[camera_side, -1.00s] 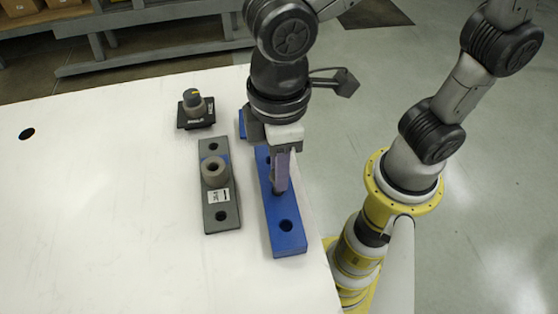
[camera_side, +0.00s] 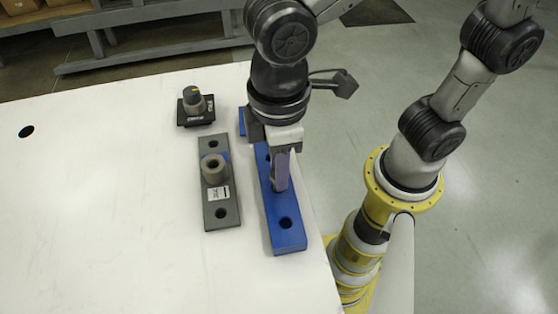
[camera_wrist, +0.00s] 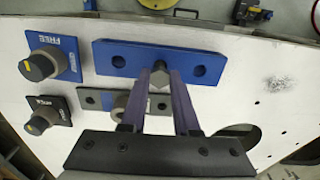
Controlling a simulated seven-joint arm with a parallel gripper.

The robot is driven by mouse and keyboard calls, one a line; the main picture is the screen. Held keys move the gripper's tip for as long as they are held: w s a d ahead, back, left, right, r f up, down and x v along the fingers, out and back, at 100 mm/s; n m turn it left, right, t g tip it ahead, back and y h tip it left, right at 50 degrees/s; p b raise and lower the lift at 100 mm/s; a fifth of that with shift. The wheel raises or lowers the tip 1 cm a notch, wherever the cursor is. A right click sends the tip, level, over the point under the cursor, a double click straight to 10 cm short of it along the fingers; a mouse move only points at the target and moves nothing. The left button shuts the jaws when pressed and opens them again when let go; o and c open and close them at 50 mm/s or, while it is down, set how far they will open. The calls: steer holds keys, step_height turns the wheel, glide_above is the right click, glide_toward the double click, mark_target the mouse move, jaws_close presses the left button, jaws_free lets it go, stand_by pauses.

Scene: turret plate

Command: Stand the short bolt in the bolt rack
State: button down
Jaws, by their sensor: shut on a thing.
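My gripper (camera_side: 281,187) points straight down over the blue bolt rack (camera_side: 289,242), near the middle of its length. The rack is a blue bar with round holes, and one end hole shows clear on each side of the fingers in the wrist view. My gripper (camera_wrist: 162,78) is shut on the short bolt (camera_wrist: 159,76), a grey piece with a dark hexagonal end between the fingertips. The bolt is at the rack's middle. The fingers hide most of it in the side view, and I cannot tell how deep it sits.
A grey plate (camera_side: 221,188) with a raised round collar lies parallel to the rack, just left of it. A black knob box (camera_side: 195,106) stands behind it, and a blue knob box (camera_wrist: 42,65) shows in the wrist view. The white table (camera_side: 110,220) is clear on the left.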

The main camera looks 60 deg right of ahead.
steer(key=shift+f, duration=0.4)
stand_by(0.3)
steer(key=shift+c, duration=1.3)
jaws_free()
steer(key=shift+r, duration=3.5)
